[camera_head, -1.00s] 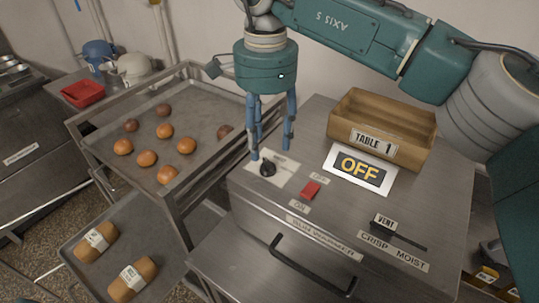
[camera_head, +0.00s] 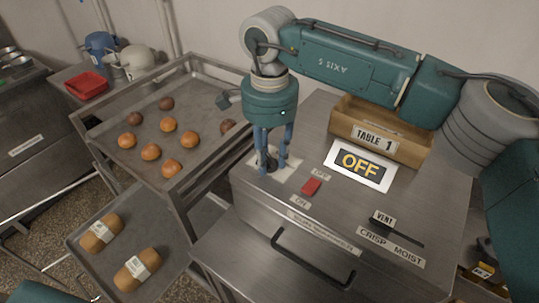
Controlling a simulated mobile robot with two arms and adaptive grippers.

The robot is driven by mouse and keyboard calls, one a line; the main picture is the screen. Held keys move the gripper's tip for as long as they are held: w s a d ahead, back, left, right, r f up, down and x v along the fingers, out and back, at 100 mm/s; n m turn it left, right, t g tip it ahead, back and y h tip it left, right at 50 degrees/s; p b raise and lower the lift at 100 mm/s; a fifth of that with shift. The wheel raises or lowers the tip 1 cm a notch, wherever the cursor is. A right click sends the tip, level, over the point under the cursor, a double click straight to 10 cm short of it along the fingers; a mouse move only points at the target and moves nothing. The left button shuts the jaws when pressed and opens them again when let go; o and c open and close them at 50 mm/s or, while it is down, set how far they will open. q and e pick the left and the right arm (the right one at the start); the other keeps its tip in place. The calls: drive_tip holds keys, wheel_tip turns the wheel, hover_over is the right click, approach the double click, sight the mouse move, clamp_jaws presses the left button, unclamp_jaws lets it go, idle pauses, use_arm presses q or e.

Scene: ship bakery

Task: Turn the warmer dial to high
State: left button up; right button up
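The warmer (camera_head: 345,225) is a steel cabinet with controls on its top. My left gripper is not in view.
A red rocker switch (camera_head: 311,186) is right of the dial. A vent slider (camera_head: 397,229) is front right. A rack tray (camera_head: 207,109) with several buns is left.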

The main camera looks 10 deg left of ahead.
drive_tip(key=shift+a+f+m+b, duration=0.1)
drive_tip(key=shift+f+m+b, duration=0.05)
drive_tip(key=shift+m+b, duration=1.65)
drive_tip(key=shift+m, duration=0.1)
drive_tip(key=m+b, duration=0.2)
drive_tip(key=m, duration=0.1)
drive_tip(key=shift+m, duration=0.3)
drive_tip(key=m+b, duration=0.1)
drive_tip(key=m, duration=0.2)
drive_tip(key=shift+m+b, duration=0.3)
drive_tip(key=m+b, duration=0.2)
drive_tip(key=m, duration=0.4)
drive_tip(key=shift+w, duration=0.1)
drive_tip(key=m+b, duration=0.1)
drive_tip(key=m, duration=0.2)
drive_tip(key=shift+m, duration=0.4)
drive_tip(key=shift+r+m+b, duration=0.25)
drive_tip(key=shift+m+b, duration=0.35)
drive_tip(key=shift+m, duration=0.9)
